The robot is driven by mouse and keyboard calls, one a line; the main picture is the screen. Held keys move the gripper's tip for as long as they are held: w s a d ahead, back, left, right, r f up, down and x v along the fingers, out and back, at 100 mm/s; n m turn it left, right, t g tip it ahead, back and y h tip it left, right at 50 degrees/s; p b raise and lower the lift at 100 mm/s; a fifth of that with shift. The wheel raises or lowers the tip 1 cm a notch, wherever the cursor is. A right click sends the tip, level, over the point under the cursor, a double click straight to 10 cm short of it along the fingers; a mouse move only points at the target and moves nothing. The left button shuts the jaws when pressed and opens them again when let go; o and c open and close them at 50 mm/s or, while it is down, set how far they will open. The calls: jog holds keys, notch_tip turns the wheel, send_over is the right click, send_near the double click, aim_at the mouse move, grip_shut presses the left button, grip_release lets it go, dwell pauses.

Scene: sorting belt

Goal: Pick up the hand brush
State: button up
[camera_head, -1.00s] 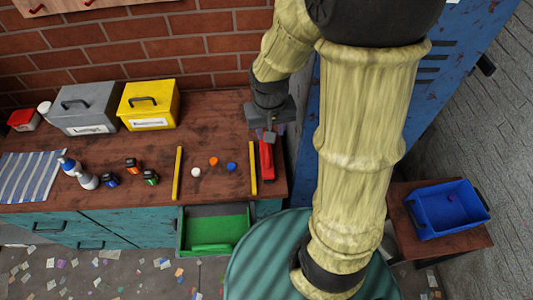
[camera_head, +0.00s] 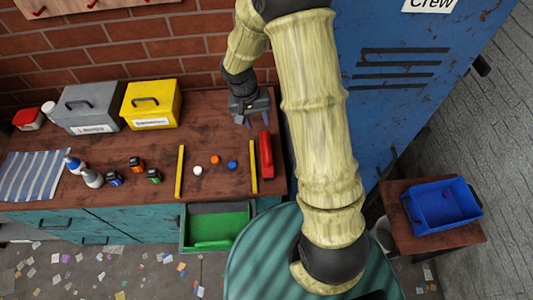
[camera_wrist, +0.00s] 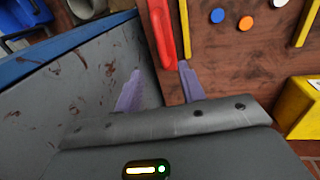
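The red hand brush (camera_head: 266,153) lies on the brown workbench (camera_head: 222,110) near its right end, beside the shorter yellow strip (camera_head: 253,166). Its bristles cannot be made out. My gripper (camera_head: 248,122) is over the back right of the bench, just behind and left of the brush. In the wrist view my gripper's two purple fingers (camera_wrist: 157,80) are spread apart and nothing is held. There the brush (camera_wrist: 160,30) points toward the gripper, its near end close to the right finger's tip.
A blue locker (camera_head: 400,90) stands close on the bench's right; its side (camera_wrist: 85,85) fills the wrist view's left. Yellow (camera_head: 150,112) and grey (camera_head: 88,118) toolboxes stand at the back left. White, orange and blue discs (camera_head: 232,165) lie between the yellow strips.

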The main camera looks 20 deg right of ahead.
aim_at(266, 144)
jog(key=f, duration=0.3)
jog(key=d+f+p, duration=0.1)
jog(key=f, duration=0.2)
jog(key=d+f, duration=0.1)
jog(key=f, duration=0.3)
jog(key=shift+s+p, duration=0.2)
jog(key=shift+p, duration=0.15)
jog(key=shift+f, duration=0.1)
jog(key=shift+w+d+f+p, duration=0.1)
jog(key=shift+d+f+p, duration=0.2)
jog(key=shift+f, duration=0.55)
jog(key=shift+s+d+f+p, duration=0.1)
jog(key=shift+f+p, duration=0.3)
jog(key=shift+f, duration=0.4)
jog(key=shift+w+d+f+p, duration=0.15)
jog(key=shift+f+p, duration=0.2)
jog(key=shift+f, duration=0.5)
grip_shut()
